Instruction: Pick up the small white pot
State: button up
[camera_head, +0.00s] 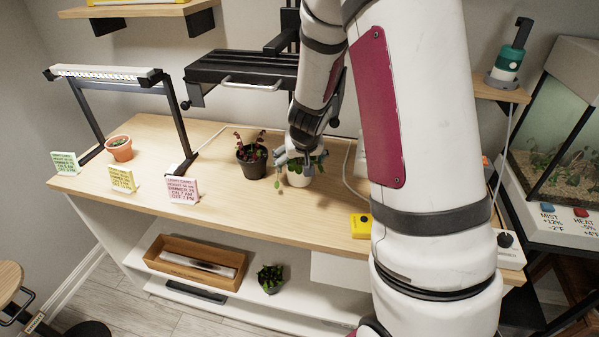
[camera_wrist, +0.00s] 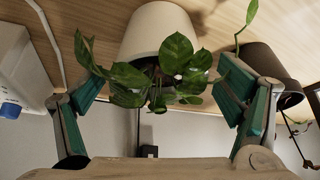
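The small white pot (camera_head: 297,179) holds a leafy green plant and stands upright on the wooden tabletop, partly behind my gripper (camera_head: 294,160). In the wrist view the picture is upside down: the white pot (camera_wrist: 158,27) is at the top centre, its leaves (camera_wrist: 165,72) hanging toward the camera. My gripper (camera_wrist: 162,92) is open, with green-padded fingers spread to both sides of the plant. Leaves lie between the fingers and close to both pads. The pot body is beyond the fingertips, and I see no grip on it.
A black pot (camera_head: 251,165) with a reddish plant stands just left of the white pot; it also shows in the wrist view (camera_wrist: 272,66). A yellow box (camera_head: 361,226) lies to the right. A terracotta pot (camera_head: 119,148) and note cards (camera_head: 182,190) are farther left.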

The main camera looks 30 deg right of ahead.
jog(key=c, duration=1.1)
jog(key=shift+r, duration=0.1)
jog(key=shift+c, duration=0.3)
